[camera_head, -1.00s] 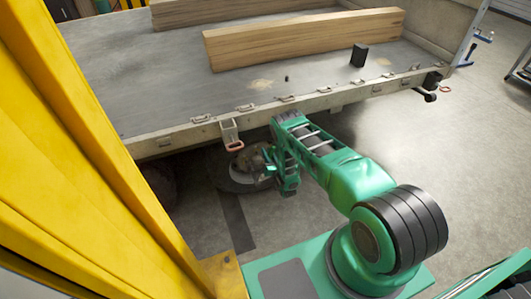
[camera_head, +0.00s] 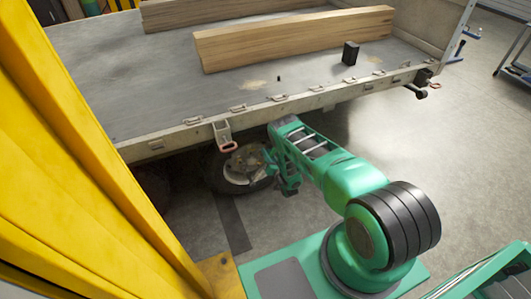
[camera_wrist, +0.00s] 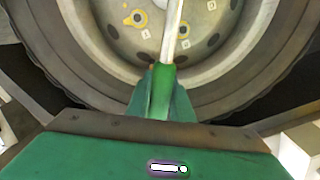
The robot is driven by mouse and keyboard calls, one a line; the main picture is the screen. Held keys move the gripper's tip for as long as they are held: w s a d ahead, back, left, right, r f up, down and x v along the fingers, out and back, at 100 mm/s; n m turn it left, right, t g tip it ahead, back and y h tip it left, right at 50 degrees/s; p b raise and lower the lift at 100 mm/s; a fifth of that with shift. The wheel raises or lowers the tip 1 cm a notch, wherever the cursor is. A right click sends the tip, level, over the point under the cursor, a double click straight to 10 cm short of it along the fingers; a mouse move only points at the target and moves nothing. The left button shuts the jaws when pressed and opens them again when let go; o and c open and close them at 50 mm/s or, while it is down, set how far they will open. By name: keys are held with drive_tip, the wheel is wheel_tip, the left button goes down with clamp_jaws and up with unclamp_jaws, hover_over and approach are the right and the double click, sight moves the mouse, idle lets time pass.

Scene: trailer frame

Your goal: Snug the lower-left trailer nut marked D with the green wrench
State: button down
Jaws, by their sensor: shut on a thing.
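My gripper (camera_wrist: 163,92) is shut on the green handle of the wrench (camera_wrist: 162,97), whose pale metal shaft points up the wrist view, over the wheel face. The wrench's far end is out of that view, so I cannot tell whether it touches a nut. The trailer wheel (camera_wrist: 111,50) shows bolt holes, yellow-ringed nuts (camera_wrist: 138,17) and small letter tags (camera_wrist: 185,44); the letters are too small to read surely, and I cannot pick out D. In the head view, my gripper (camera_head: 286,182) is low beside the right side of the wheel (camera_head: 236,182), under the trailer edge.
The trailer bed (camera_head: 130,85) overhangs the wheel, with a bracket (camera_head: 223,136) on its edge above it. Timber (camera_head: 295,38) and a black block (camera_head: 350,53) lie on the bed. A yellow post (camera_head: 75,130) stands at left.

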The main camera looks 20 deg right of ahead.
drive_tip(key=shift+d+f+m, duration=0.2)
drive_tip(key=shift+d+m, duration=0.1)
drive_tip(key=shift+d, duration=0.2)
drive_tip(key=shift+d+f+m, duration=0.9)
drive_tip(key=shift+d+f, duration=0.1)
drive_tip(key=shift+d, duration=0.2)
drive_tip(key=shift+d+f+m, duration=0.9)
drive_tip(key=shift+d+f, duration=0.2)
drive_tip(key=shift+f, duration=0.2)
